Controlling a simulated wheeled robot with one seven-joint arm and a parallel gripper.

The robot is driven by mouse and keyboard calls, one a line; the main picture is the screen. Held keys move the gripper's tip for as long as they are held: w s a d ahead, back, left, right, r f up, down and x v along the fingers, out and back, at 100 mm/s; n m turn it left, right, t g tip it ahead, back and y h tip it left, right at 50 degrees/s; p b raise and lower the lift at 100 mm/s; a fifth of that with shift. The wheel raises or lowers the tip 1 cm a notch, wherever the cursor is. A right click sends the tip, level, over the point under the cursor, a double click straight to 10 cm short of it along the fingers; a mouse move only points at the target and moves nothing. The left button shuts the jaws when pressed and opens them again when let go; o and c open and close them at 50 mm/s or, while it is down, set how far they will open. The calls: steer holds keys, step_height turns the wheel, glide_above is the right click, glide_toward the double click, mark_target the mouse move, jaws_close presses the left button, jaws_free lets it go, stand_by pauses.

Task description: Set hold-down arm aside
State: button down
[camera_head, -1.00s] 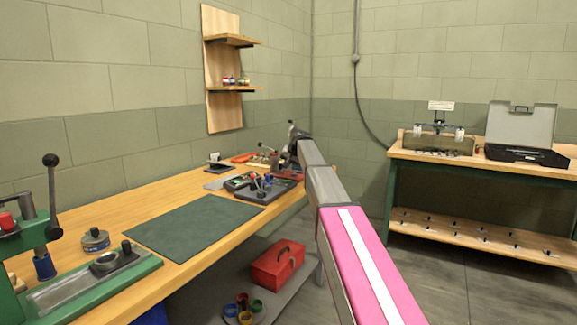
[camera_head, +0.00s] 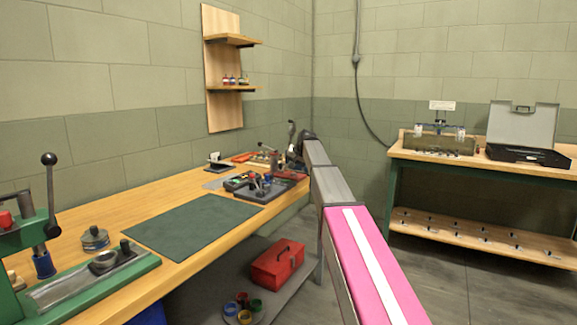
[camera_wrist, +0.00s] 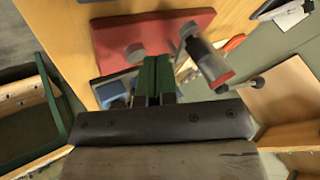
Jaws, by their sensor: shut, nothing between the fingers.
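In the wrist view my gripper (camera_wrist: 156,66) shows as two green fingers side by side, shut with nothing between them. Past the fingertips is a red base block (camera_wrist: 130,35) with grey round pads. To the right of the fingers is a grey lever-like part (camera_wrist: 203,58) with a red band, probably the hold-down arm; it stands apart from the fingers. In the head view a dark upright lever (camera_head: 291,130) rises beside the end of my arm at the bench's far end. My arm hides part of the fixture there, and my fingers are not clear in that view.
The wooden bench (camera_head: 90,215) carries a green mat (camera_head: 185,226), a dark tray (camera_head: 262,191) of parts and a green press (camera_head: 40,220). A red toolbox (camera_head: 277,263) sits below. The mat is clear. A second bench (camera_head: 480,165) stands at the right.

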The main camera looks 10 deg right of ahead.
steer(key=v, duration=1)
steer(key=shift+s+a, duration=0.15)
steer(key=shift+s, duration=0.35)
